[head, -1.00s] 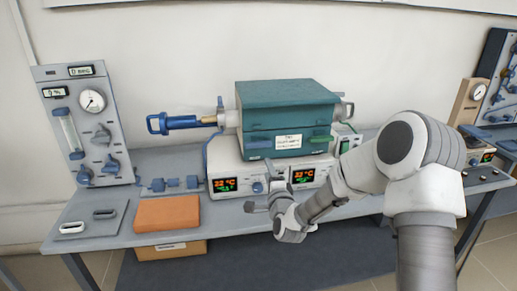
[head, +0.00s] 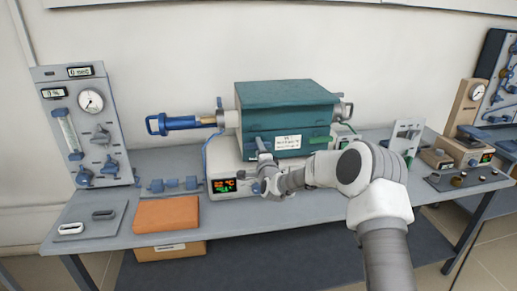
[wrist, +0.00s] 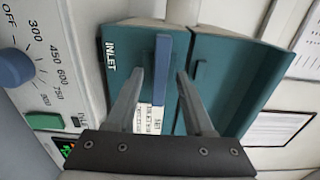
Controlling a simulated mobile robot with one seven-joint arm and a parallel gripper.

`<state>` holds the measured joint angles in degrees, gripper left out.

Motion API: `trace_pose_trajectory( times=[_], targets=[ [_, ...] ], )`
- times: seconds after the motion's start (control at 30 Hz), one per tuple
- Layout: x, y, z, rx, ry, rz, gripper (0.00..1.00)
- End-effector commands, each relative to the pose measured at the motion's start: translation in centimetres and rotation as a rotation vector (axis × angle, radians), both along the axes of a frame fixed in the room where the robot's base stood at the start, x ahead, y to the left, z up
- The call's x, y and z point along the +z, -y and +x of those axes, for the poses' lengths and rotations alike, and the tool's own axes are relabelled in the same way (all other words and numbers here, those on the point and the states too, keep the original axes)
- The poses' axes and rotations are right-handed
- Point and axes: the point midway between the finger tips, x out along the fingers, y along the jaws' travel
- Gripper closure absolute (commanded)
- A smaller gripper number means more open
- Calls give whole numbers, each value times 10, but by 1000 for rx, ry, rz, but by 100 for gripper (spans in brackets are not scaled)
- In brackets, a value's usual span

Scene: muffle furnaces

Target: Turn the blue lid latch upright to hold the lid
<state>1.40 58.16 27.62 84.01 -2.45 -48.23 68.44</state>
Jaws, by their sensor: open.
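The blue lid latch (wrist: 162,70) is a flat blue bar on the teal furnace body (wrist: 118,60), beside the printed word INLET. It lies along the body, level rather than upright, since the wrist view is turned sideways. My gripper (wrist: 160,74) is open, with one finger on each side of the latch; I cannot tell whether either touches it. In the head view, my gripper (head: 261,148) is at the furnace's left front and hides the latch. The teal lid (head: 285,93) is down on the body. A small dark catch (wrist: 199,75) sits on the lid.
A control box with a blue knob (wrist: 12,68) and red and green displays (head: 223,186) is under the furnace. A blue-handled tube (head: 175,122) projects left. An orange block (head: 166,213) lies on the bench.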

Motion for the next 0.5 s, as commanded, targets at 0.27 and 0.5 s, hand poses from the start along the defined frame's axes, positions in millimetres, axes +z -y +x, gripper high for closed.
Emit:
trace_pose_trajectory(
  times=[0.27, 0.5],
  targets=[
    [0, -3, 10, 0, 0, 0, 48],
    [0, -3, 9, 0, 0, 0, 51]
  ],
)
